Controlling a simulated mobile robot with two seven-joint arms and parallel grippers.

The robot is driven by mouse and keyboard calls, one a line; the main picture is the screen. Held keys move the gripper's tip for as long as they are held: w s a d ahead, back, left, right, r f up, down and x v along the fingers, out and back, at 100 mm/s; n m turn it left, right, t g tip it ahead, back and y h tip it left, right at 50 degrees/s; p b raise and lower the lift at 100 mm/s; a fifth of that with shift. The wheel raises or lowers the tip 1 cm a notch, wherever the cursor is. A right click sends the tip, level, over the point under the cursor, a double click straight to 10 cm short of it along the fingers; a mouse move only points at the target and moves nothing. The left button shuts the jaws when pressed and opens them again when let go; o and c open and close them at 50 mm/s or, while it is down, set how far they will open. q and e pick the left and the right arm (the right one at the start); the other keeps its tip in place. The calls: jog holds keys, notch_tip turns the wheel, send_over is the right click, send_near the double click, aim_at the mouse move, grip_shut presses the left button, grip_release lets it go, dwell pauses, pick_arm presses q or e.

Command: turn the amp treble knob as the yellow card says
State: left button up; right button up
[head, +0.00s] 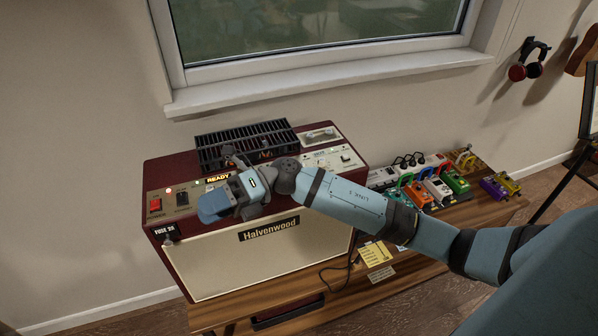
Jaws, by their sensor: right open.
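The amp (240,262) is a dark red box with a cream front marked "Halvenwood", standing on a wooden bench. Its control panel runs along the top, with a lit "READY" label (218,178). My right arm comes in from the right, and its open gripper (247,160) is over the panel's middle, by the black grille. My wrist and gripper cover much of the knob row, so I cannot pick out the treble knob or tell whether a finger touches one. A yellow card (375,253) lies on the bench right of the amp; its writing is too small to read.
A red switch (155,205) sits at the panel's left end. A black grille (216,149) rises at the amp's top back. Several coloured pedals (437,189) and a white power strip (383,179) crowd the bench at right. A window sill (330,77) is behind.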

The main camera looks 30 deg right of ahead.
jog(key=w+d+r+n+h+b, duration=0.25)
jog(key=d+h, duration=0.35)
jog(key=d, duration=0.3)
jog(key=w+d+r+n+h+b, duration=0.1)
jog(key=w+d+n+h, duration=0.1)
jog(key=w+d+h, duration=0.35)
jog(key=w+d+r+n+h+b, duration=0.1)
jog(key=d+n+h+b, duration=0.1)
jog(key=d+h, duration=0.75)
jog(key=f, duration=0.4)
jog(key=d+f+y, duration=0.1)
jog(key=f, duration=0.3)
jog(key=d+f+y, duration=0.1)
jog(key=f, duration=0.4)
jog(key=shift+d+p, duration=0.1)
jog(key=shift+p, duration=0.2)
jog(key=shift+c, duration=0.2)
grip_shut()
